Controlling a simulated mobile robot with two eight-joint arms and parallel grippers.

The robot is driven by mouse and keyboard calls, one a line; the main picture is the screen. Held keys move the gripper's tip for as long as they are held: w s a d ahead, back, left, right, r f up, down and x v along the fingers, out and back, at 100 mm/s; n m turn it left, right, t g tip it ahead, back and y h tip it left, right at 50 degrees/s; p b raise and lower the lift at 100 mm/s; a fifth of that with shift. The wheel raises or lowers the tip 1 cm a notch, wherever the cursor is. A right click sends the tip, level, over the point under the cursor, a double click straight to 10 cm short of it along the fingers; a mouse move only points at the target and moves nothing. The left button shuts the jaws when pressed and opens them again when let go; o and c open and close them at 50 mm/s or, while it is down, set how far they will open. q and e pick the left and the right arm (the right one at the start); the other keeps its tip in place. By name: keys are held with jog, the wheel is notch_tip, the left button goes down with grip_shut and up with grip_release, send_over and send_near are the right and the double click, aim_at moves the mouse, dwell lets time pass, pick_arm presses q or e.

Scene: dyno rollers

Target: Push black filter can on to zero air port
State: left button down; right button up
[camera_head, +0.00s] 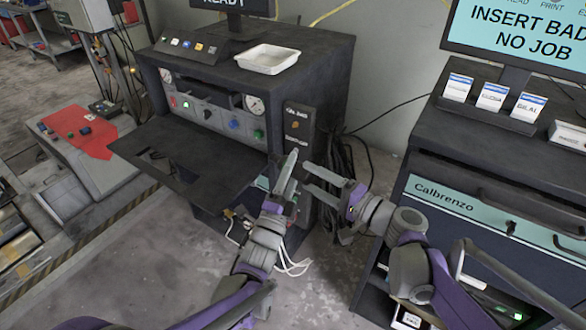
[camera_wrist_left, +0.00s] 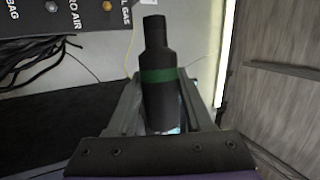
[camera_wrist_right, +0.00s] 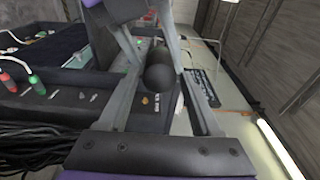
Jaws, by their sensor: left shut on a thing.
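The black filter can (camera_wrist_left: 162,92), with a green band, sits between the fingers of my left gripper (camera_wrist_left: 160,100), which is shut on it. Its narrower neck points away from the gripper. The port panel (camera_head: 298,125) stands beyond my left gripper in the head view. In the left wrist view, the port panel (camera_wrist_left: 72,20) shows at top left, and the can's neck is apart from its visible ports. The zero air port (camera_wrist_left: 51,6) is near the top edge. My right gripper (camera_head: 328,183) is open beside the left one. The can's dark round end (camera_wrist_right: 160,76) shows between its spread fingers.
Black cables (camera_head: 348,175) hang right of the panel. The dark analyser cabinet (camera_head: 300,80) carries a white tray (camera_head: 267,58). The Calbrenzo cabinet (camera_head: 480,215) stands close to my right arm. An open dark shelf flap (camera_head: 190,160) juts out left of my grippers.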

grip_shut()
pick_arm(q)
jog(key=shift+c, duration=1.1)
grip_release()
jog(key=v, duration=0.8)
